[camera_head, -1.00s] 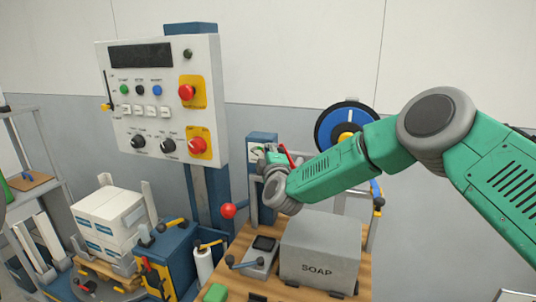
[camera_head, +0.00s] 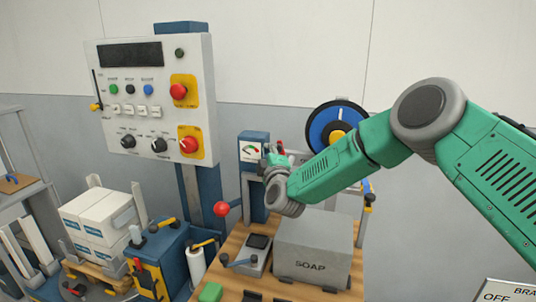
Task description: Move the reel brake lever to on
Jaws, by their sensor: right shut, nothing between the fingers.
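A blue reel (camera_head: 325,122) with a black rim and yellow hub stands against the wall, behind my right arm. A small red part (camera_head: 280,146) shows just above my right gripper (camera_head: 274,158); I cannot tell whether it is the brake lever or whether they touch. My right gripper is shut and empty beside the blue gauge post, its fingers small and partly hidden by the wrist. A sign (camera_head: 508,293) reading "BRA" and "OFF" is cut off at the lower right; no lever shows beside it. My left gripper is out of view.
A grey soap box (camera_head: 315,250) sits on the wooden bench below my wrist. A red ball knob (camera_head: 222,209) stands left of the gauge post (camera_head: 252,140). A control panel (camera_head: 150,95) is at the left, above stacked white cartons (camera_head: 98,215).

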